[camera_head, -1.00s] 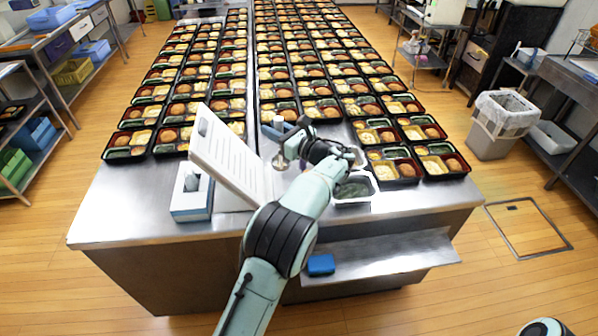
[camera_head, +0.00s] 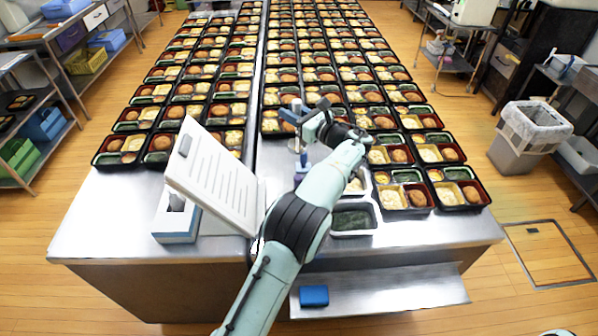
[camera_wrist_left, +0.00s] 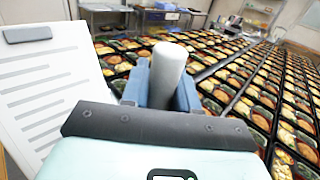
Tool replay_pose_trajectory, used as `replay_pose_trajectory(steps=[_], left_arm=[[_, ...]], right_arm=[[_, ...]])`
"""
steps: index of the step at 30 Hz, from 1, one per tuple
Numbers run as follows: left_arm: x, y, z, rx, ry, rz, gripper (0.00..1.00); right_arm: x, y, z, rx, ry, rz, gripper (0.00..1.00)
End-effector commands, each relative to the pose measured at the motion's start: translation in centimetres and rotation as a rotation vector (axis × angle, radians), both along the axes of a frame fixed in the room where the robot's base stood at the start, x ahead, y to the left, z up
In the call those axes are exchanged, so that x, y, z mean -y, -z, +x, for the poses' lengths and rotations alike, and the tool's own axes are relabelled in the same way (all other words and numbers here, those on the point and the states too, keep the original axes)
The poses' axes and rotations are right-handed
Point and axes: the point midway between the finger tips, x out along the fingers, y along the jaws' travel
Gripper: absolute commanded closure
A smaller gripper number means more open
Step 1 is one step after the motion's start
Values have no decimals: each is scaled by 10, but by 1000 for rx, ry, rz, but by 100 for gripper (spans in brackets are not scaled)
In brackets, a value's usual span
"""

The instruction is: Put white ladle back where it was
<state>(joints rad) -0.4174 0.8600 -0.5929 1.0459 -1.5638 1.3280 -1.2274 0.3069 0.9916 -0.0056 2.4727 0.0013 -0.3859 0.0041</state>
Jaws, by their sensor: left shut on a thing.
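My left gripper (camera_head: 300,118) is above the steel table (camera_head: 110,215), between the clipboard and the food containers. In the left wrist view its blue fingers (camera_wrist_left: 162,92) are shut on a pale upright handle, which I take to be the white ladle's (camera_wrist_left: 168,72). In the head view the ladle (camera_head: 296,104) shows as a thin upright stick between the fingers; its lower end is hard to make out. A container of green food (camera_head: 352,234) and one of pale food (camera_head: 368,190), partly behind my arm, stand to the right. My right gripper is not in view.
A white clipboard (camera_head: 215,180) leans up left of my arm, with a blue-and-white box (camera_head: 176,236) beside it. Rows of bento trays (camera_head: 440,152) fill the table behind. A blue block (camera_head: 314,295) lies on the front shelf (camera_head: 400,291). The table's front left is clear.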

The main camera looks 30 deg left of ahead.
Motion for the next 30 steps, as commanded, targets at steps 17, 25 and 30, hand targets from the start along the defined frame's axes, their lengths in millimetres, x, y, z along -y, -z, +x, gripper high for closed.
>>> replay_pose_trajectory(steps=[17, 25, 30], left_arm=[[-1, 136, -1, -4, -1, 1, 100], [0, 160, -2, -5, -1, 0, 100], [-1, 181, -2, -2, -1, 1, 100]], right_arm=[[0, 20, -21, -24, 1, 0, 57], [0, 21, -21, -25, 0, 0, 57], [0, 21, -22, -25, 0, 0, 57]])
